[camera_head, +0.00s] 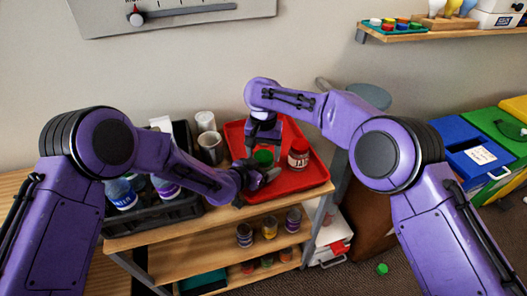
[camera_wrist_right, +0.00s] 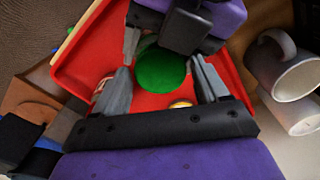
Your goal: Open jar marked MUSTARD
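A jar with a green lid (camera_head: 263,157) stands on the red tray (camera_head: 318,181). Its body and any label are hidden. The green lid also shows in the right wrist view (camera_wrist_right: 161,70). My right gripper (camera_head: 262,143) points down over this lid, with its fingers apart on either side of it in the wrist view. My left gripper (camera_head: 262,178) is low at the jar's front side; whether its fingers grip the jar is hidden. A red-lidded jar (camera_head: 298,155) with a white label stands to the right; its lettering is too small to read surely.
White and grey cups (camera_head: 208,140) stand left of the tray. A dark crate (camera_head: 160,214) with bottles is further left. Several jars (camera_head: 269,228) stand on the shelf below. Blue and green bins (camera_head: 475,150) are at right. A small green object (camera_head: 382,269) lies on the floor.

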